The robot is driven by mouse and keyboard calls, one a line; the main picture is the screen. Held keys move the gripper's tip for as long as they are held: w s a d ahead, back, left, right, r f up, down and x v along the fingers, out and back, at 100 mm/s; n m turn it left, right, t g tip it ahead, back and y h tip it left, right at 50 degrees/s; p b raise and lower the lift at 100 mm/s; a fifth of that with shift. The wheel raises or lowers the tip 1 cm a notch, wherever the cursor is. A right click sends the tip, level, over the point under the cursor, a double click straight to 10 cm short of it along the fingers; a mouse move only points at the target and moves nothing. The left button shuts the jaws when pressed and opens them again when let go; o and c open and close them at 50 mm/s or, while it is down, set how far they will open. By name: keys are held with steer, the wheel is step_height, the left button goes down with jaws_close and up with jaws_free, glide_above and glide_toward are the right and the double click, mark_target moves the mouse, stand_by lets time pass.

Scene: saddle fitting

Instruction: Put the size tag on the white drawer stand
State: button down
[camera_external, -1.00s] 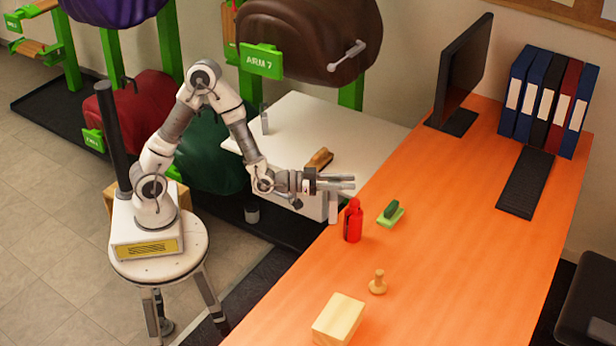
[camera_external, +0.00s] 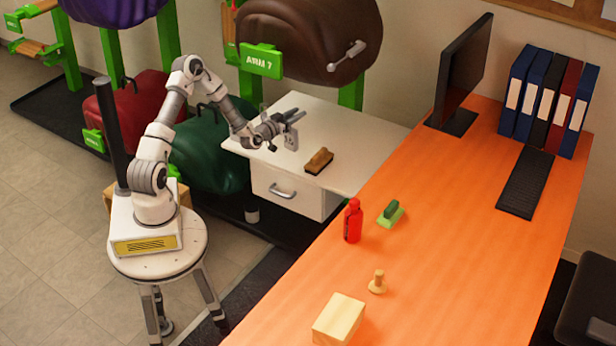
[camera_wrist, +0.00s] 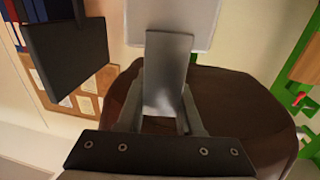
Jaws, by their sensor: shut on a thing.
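My gripper (camera_external: 291,117) is shut on the size tag (camera_external: 291,139), a flat light grey plate that hangs down below the fingers. In the wrist view the tag's narrow grey part (camera_wrist: 166,75) sits between the fingers, and a wider pale part extends beyond it. The white drawer stand (camera_external: 345,135) is below my gripper, with a drawer and metal handle at its front. The tag appears over the left part of the stand's top; I cannot tell whether it touches.
A brown brush (camera_external: 319,161) lies on the stand's top. The brown saddle (camera_external: 310,40) hangs behind it, with a green ARM 7 plate (camera_external: 262,61). The orange desk (camera_external: 450,200) at right holds a red bottle (camera_external: 353,220) and a monitor (camera_external: 463,75). The stand's right top is clear.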

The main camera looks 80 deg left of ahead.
steer(key=s+a+f+b, duration=0.1)
steer(key=s+a+f, duration=0.2)
steer(key=a, duration=0.3)
steer(key=s+a+f+n+g+y+b, duration=0.1)
steer(key=s+a+f, duration=0.1)
steer(key=a+f, duration=0.3)
steer(key=s+a+f+y+b, duration=0.1)
steer(key=s+a+f+b, duration=0.1)
steer(key=a, duration=0.5)
steer(key=shift+s+a+f+n+g, duration=0.4)
steer(key=shift+s+f, duration=0.45)
steer(key=shift+f, duration=0.25)
steer(key=shift+f, duration=0.2)
steer(key=c, duration=0.6)
jaws_free()
steer(key=shift+o, duration=0.2)
